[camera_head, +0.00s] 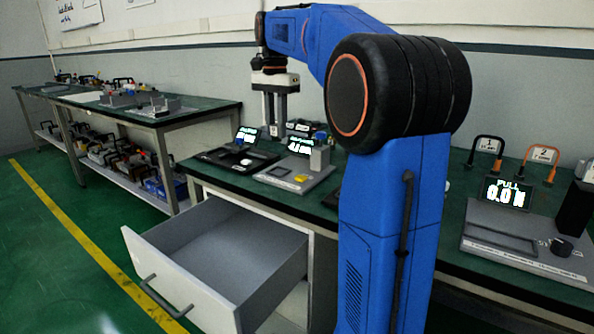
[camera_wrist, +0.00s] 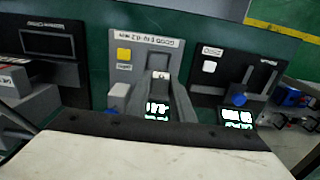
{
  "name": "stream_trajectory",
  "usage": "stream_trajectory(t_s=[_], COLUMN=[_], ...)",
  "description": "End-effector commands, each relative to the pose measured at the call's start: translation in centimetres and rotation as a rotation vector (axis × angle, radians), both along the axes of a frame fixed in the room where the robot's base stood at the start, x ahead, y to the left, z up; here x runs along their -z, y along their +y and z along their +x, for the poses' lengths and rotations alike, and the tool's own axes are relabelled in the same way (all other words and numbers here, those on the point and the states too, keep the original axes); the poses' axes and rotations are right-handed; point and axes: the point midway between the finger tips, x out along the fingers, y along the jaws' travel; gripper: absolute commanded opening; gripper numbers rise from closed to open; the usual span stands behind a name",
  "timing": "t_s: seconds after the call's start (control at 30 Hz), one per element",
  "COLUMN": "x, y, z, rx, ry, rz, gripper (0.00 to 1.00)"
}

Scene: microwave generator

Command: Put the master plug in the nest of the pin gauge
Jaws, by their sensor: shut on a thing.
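A black gauge (camera_head: 222,158) with a white button stands left of the grey one. A pull-force tester (camera_head: 478,222) sits at the bench's right. The drawer (camera_head: 225,245) below is open and empty. A second bench (camera_head: 205,110) with cluttered shelves stands at left.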

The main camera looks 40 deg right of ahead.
Motion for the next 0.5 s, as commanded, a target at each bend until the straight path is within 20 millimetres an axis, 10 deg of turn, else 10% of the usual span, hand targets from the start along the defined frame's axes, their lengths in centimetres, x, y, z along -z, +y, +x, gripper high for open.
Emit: stream_trajectory(t_s=[0.5], x=[5.9], y=[0.0], z=[0.0], rx=[0.000], ry=[0.000], rz=[0.000], gripper=[0.00])
